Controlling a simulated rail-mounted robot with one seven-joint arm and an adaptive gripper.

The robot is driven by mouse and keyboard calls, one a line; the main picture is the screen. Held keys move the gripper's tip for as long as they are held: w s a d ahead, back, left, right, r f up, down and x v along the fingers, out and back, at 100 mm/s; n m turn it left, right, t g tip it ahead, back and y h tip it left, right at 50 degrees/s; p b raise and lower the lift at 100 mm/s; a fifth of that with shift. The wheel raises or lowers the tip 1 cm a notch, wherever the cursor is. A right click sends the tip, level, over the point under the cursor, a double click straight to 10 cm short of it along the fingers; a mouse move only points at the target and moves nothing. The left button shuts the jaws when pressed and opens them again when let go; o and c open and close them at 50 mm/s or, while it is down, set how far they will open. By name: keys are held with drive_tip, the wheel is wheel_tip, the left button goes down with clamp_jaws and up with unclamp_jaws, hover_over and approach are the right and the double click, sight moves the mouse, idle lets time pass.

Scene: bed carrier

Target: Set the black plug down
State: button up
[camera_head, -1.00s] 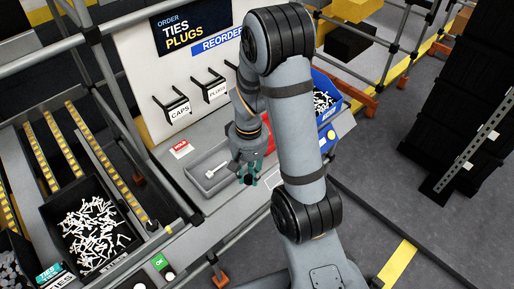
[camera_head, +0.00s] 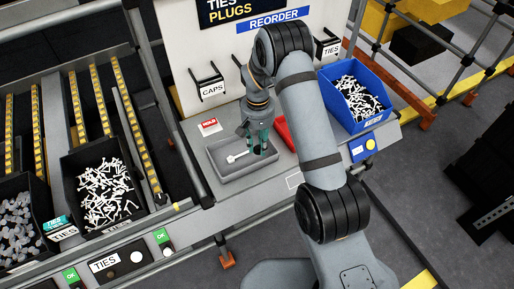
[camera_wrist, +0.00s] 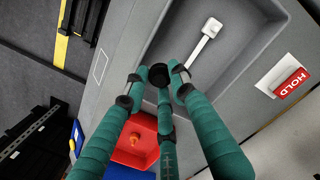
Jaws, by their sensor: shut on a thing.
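My gripper (camera_head: 257,150) has teal fingers and points down over the right part of a grey tray (camera_head: 222,171). In the wrist view the fingertips (camera_wrist: 166,76) are closed around a small round black plug (camera_wrist: 159,75). The plug appears to be above the tray floor, near one inner side; I cannot tell whether it touches. The fingers hide part of it. In the head view the plug is too small to make out.
A red HOLD sign (camera_head: 209,126) stands behind the tray. A red bin (camera_head: 283,131) is right of the gripper, and a blue bin of ties (camera_head: 352,97) is further right. Black bins (camera_head: 103,194) of parts are at left. A white outlined rectangle (camera_head: 293,182) on the bench is clear.

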sight(257, 157)
drive_tip(key=shift+w+a+f, duration=0.2)
drive_tip(key=shift+w+f, duration=0.15)
drive_tip(key=shift+f, duration=0.05)
drive_tip(key=shift+f+p, duration=0.8)
drive_tip(key=shift+f, duration=1.1)
drive_tip(key=shift+f, duration=0.1)
drive_tip(key=o, duration=0.3)
drive_tip(key=shift+o, duration=1)
